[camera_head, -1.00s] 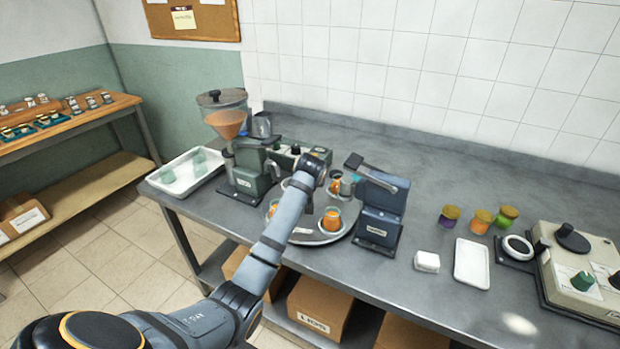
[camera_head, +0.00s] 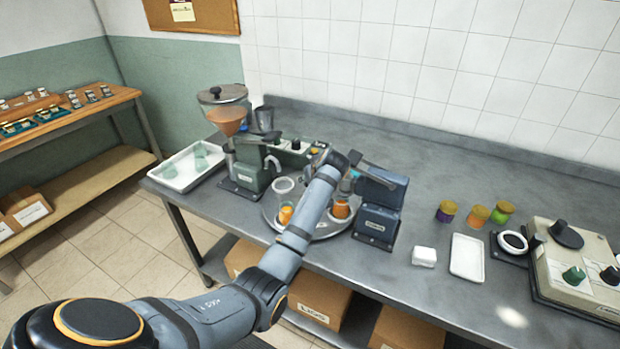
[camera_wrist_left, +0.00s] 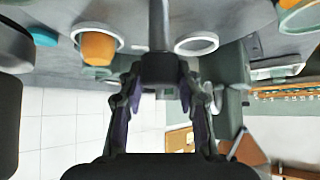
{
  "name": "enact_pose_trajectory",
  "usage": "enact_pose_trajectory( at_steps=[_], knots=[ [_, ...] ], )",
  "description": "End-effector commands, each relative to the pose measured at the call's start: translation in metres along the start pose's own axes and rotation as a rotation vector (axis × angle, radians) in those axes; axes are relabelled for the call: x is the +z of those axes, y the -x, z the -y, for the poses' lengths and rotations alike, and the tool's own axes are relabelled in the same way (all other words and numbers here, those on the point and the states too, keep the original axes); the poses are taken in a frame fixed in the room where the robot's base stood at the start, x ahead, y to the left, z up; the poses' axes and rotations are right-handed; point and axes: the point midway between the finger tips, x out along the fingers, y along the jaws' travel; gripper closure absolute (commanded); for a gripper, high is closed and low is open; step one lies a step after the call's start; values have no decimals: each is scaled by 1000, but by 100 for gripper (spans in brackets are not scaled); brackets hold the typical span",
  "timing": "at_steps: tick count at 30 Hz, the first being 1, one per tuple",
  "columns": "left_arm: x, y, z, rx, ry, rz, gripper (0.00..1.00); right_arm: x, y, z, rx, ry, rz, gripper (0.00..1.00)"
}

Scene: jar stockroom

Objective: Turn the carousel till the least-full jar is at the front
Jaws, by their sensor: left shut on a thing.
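The round grey carousel (camera_head: 324,233) stands on the bench, partly covered by my left arm. A jar with little or no visible filling (camera_head: 284,184) is at its back left. A jar with some orange filling (camera_head: 286,214) is at the front left, half behind my arm. Another orange-filled jar (camera_head: 340,208) is at the right. My left gripper (camera_wrist_left: 160,72) is shut on a dark upright post (camera_wrist_left: 157,25); in the head view my wrist hides its fingertips. The wrist view shows an orange-filled jar (camera_wrist_left: 97,46) and an empty-looking one (camera_wrist_left: 196,44) either side of the post.
A dark blue machine (camera_head: 381,198) stands close at the carousel's right. A green machine with a funnel (camera_head: 247,165) stands at its left, beside a white tray (camera_head: 185,170). Several lidded jars, a white dish (camera_head: 467,257) and a control box (camera_head: 580,265) are further right.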

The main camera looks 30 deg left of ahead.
Motion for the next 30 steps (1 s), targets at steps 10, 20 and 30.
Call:
enact_pose_trajectory(
  at_steps=[10, 20, 30],
  knots=[
    [-1, 0, 0, -8, 11, -2, 100, 0, 0, 0, 0, 0, 0, 100],
    [-1, 0, 0, -7, 11, -2, 51, 0, 0, 0, 0, 0, 0, 100],
    [0, 0, 0, -9, 10, 0, 42, -1, 0, -2, 3, 1, -1, 100]
  ],
)
